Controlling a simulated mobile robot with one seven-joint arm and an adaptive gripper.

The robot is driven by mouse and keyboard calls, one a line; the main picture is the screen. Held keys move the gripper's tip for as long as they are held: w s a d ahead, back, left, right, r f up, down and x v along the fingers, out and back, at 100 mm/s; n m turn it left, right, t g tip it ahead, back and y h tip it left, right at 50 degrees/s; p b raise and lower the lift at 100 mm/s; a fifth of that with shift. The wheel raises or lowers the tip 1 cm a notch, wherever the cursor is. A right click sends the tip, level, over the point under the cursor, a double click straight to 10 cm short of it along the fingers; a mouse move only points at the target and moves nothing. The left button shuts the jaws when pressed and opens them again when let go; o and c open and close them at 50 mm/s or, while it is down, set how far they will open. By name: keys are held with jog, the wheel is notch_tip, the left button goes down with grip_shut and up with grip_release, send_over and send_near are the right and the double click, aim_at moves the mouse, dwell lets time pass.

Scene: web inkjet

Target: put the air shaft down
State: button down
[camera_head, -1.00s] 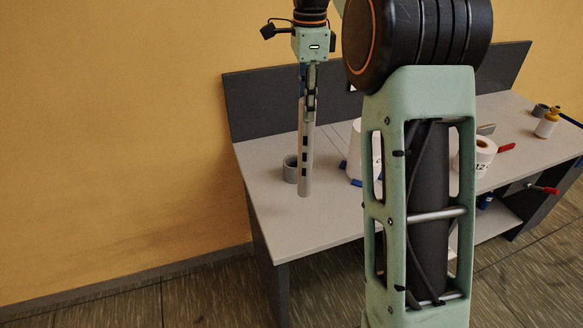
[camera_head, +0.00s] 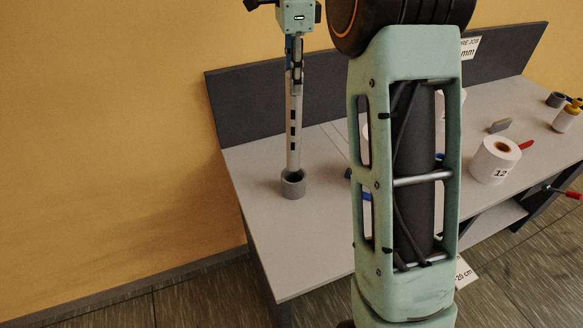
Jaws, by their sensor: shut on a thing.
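The air shaft (camera_head: 294,140) is a slim light-grey rod with dark patches along it. It hangs upright below my gripper (camera_head: 295,62), which is shut on its upper end. The lower end of the shaft meets a short dark-grey cup-like holder (camera_head: 293,185) on the bench. The shaft's tip appears to be at or inside the holder's opening. I cannot tell whether it touches the bottom.
The grey bench (camera_head: 262,240) has a dark back panel (camera_head: 262,95). A white roll marked 12 (camera_head: 494,160), a grey block (camera_head: 499,125) and a yellow-topped bottle (camera_head: 567,116) stand to the right. My arm hides the bench's middle. The bench's front left is clear.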

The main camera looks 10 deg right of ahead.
aim_at(294, 114)
notch_tip(294, 114, down, 9)
jog(key=shift+f, duration=0.2)
dwell(0.3)
jog(key=shift+f, duration=0.1)
jog(key=c, duration=1.5)
grip_release()
jog(key=shift+s+f, duration=0.1)
notch_tip(294, 114, up, 12)
jog(key=shift+r, duration=0.15)
